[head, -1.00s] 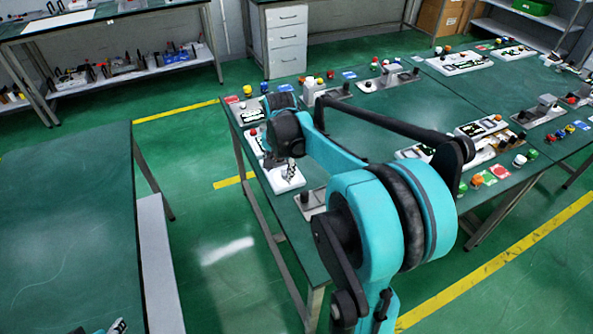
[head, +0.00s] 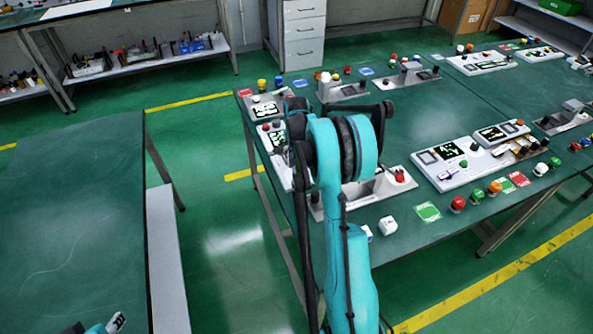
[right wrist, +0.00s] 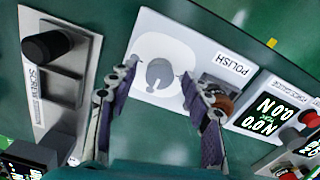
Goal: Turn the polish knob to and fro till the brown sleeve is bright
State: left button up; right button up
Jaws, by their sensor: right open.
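The polish knob (right wrist: 158,74) is a grey round knob on a pale disc, on a white panel labelled POLISH (right wrist: 231,63), in the right wrist view. My right gripper (right wrist: 158,68) is open, its two fingers apart on either side of the knob, with no clear contact. The brown sleeve (right wrist: 223,103) sits on the same panel to the right of the knob, partly hidden by the right finger; its brightness is hard to judge. In the head view my right arm hides the knob and sleeve. A bit of my left gripper (head: 114,322) shows at the bottom left edge.
Left of the POLISH panel is a grey SCREW plate with a black knob (right wrist: 48,45). To the right is a panel with a lit display (right wrist: 268,112) and red buttons. Several other panels and buttons stand on the green bench (head: 440,100).

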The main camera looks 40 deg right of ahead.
jog(key=shift+f, duration=0.2)
grip_shut()
dwell(0.3)
jog(key=n+p, duration=0.1)
jog(key=n, duration=1.1)
jog(key=shift+n+p, duration=0.3)
jog(key=shift+n, duration=0.1)
dwell(0.4)
